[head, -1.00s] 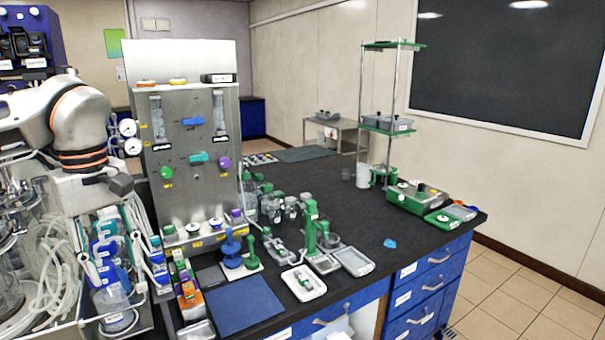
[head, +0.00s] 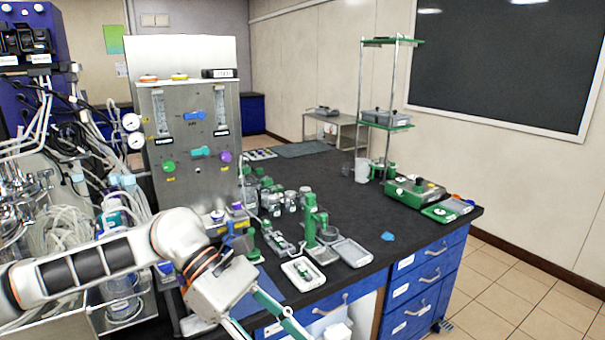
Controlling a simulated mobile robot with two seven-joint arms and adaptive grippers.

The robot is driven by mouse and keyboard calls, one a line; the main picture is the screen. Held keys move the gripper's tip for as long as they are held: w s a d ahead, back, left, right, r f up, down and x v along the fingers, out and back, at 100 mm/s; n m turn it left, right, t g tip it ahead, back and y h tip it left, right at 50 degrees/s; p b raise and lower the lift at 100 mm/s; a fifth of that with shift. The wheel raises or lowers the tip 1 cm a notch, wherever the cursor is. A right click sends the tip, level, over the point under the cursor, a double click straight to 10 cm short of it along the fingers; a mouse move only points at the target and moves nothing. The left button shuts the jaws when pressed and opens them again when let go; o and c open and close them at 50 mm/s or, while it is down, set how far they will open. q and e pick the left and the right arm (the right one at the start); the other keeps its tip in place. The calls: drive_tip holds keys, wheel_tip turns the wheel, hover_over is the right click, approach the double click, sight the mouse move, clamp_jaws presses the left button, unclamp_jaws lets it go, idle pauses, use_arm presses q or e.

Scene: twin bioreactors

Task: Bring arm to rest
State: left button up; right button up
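My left arm reaches in from the left edge, low across the front of the picture. Its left gripper (head: 264,327) hangs in front of the black bench's near edge, pointing down and to the right. Its two thin fingers are spread apart with nothing visible between them; their ends run to the bottom edge of the picture. The wrist and gripper hide part of the blue mat (head: 270,292) and the front left of the bench (head: 345,205). My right gripper is not in view.
The steel control panel (head: 190,110) stands behind the arm, with tubing and glassware at left. A green stand (head: 312,220), a white tray (head: 303,272) and a grey tray (head: 352,252) are on the bench. Floor (head: 530,270) at right is clear.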

use_arm(q)
drive_tip(key=d+r+n+t+h, duration=0.3)
drive_tip(key=d+r+n+h, duration=0.2)
drive_tip(key=d+n+h, duration=0.55)
drive_tip(key=w+a+f+n+t, duration=0.3)
drive_tip(key=w+a+n+t, duration=0.25)
drive_tip(key=n+t, duration=0.7)
drive_tip(key=w+a+f+n+t+y, duration=0.25)
drive_tip(key=a+f+n+y, duration=0.35)
drive_tip(key=f+n, duration=0.45)
drive_tip(key=w+a+f+n+t+y, duration=0.1)
drive_tip(key=a+f+n+t+y, duration=0.2)
drive_tip(key=a+f+n+y, duration=0.55)
drive_tip(key=s+a+f+n+g+y, duration=0.2)
drive_tip(key=s+a+f+n, duration=0.3)
drive_tip(key=s+f, duration=0.3)
drive_tip(key=s+a+f+n+g+y, duration=0.1)
drive_tip(key=s+a+f+n+g, duration=0.2)
drive_tip(key=f, duration=1.2)
drive_tip(key=s+a+n, duration=0.2)
drive_tip(key=s+n, duration=0.3)
drive_tip(key=s, duration=0.1)
drive_tip(key=shift+a+g+y, duration=0.2)
drive_tip(key=shift+g+y, duration=0.1)
drive_tip(key=shift+y, duration=0.1)
drive_tip(key=c, duration=0.3)
drive_tip(key=shift+w, duration=0.1)
